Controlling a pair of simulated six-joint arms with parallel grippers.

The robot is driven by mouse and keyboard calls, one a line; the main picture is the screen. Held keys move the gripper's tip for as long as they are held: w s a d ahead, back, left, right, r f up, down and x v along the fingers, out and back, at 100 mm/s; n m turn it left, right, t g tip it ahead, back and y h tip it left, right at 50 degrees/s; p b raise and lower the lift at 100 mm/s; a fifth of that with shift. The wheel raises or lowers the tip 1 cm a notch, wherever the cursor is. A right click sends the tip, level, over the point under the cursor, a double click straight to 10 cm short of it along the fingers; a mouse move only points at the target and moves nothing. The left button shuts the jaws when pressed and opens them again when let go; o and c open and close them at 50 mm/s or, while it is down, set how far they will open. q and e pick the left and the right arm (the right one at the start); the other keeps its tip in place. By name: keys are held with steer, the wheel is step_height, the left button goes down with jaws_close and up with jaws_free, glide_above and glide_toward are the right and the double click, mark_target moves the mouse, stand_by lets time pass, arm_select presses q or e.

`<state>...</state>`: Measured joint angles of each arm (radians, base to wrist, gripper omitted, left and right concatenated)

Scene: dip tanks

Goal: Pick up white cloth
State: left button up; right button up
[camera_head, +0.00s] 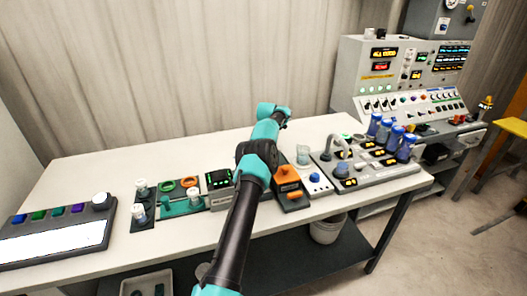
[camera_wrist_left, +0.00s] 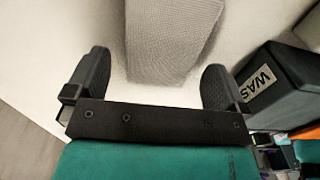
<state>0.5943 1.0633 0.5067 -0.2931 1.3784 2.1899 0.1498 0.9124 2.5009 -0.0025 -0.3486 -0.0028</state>
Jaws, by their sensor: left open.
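The white cloth (camera_wrist_left: 172,35) shows in the left wrist view as a pale grey-white woven piece on a light surface, running off the top edge. My left gripper (camera_wrist_left: 156,62) is open and empty, with one black finger on each side of the cloth's near end. The fingers look apart from the cloth; their height above it is unclear. In the head view an arm of mine reaches over the table, but its fingers and the cloth cannot be made out there. My right gripper is not in view.
A black box marked "WAS" (camera_wrist_left: 265,85) stands close to my right finger in the wrist view. The white table (camera_head: 90,170) carries a button panel (camera_head: 60,232), an orange device (camera_head: 289,185) and several blue-capped bottles (camera_head: 385,130). The table's back left is clear.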

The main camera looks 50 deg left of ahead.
arm_select(q)
steer(key=shift+f, duration=0.55)
steer(key=c, duration=0.9)
steer(key=shift+r, duration=0.15)
